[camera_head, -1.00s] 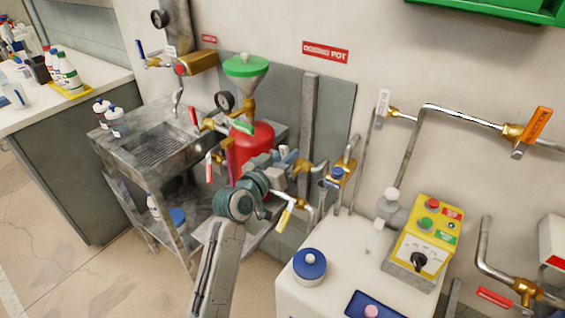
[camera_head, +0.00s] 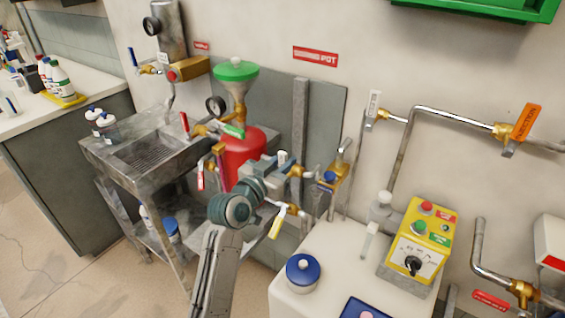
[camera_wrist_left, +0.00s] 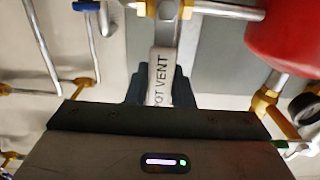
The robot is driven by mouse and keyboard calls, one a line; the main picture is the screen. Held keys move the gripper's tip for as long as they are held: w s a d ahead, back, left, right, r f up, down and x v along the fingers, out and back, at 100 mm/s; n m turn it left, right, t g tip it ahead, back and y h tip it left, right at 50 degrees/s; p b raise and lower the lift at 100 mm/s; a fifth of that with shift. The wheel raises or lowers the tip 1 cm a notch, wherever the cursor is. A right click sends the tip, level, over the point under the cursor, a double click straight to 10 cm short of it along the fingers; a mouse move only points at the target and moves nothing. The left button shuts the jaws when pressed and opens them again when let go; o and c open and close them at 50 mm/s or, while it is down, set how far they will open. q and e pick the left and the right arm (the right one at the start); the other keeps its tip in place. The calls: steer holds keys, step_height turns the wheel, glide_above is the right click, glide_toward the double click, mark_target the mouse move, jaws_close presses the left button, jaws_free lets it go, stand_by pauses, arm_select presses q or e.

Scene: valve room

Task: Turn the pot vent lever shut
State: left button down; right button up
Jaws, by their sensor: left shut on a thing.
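The white lever labelled POT VENT (camera_wrist_left: 160,72) stands upright in the left wrist view, between my left gripper's dark fingers. My left gripper (camera_wrist_left: 160,88) is shut on it. In the head view, my left gripper (camera_head: 288,165) is just right of the red pot (camera_head: 240,150), near the brass fittings. There the lever is mostly hidden by the gripper, so its exact angle to its pipe cannot be told. The pot also shows in the left wrist view (camera_wrist_left: 285,35), at the upper right. My right gripper is not in view.
A green-lidded funnel (camera_head: 236,71) stands above the pot. A brass valve with a blue cap (camera_head: 331,178) is close right of my gripper. A yellow-handled valve (camera_head: 277,225) is below. A metal sink cart (camera_head: 110,150) stands left, and a white cabinet (camera_head: 335,265) with a control box is right.

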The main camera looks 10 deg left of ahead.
arm_select(q)
steer(key=c, duration=1.3)
jaws_free()
steer(key=shift+o, duration=0.2)
steer(key=shift+s+f, duration=0.1)
steer(key=shift+s, duration=0.05)
steer(key=b+v, duration=0.1)
steer(key=v, duration=0.9)
steer(key=shift+s+b, duration=0.25)
steer(key=shift+b, duration=0.05)
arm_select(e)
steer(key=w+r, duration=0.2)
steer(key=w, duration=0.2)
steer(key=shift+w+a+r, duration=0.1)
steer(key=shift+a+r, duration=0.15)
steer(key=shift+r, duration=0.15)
arm_select(q)
steer(key=shift+a, duration=0.1)
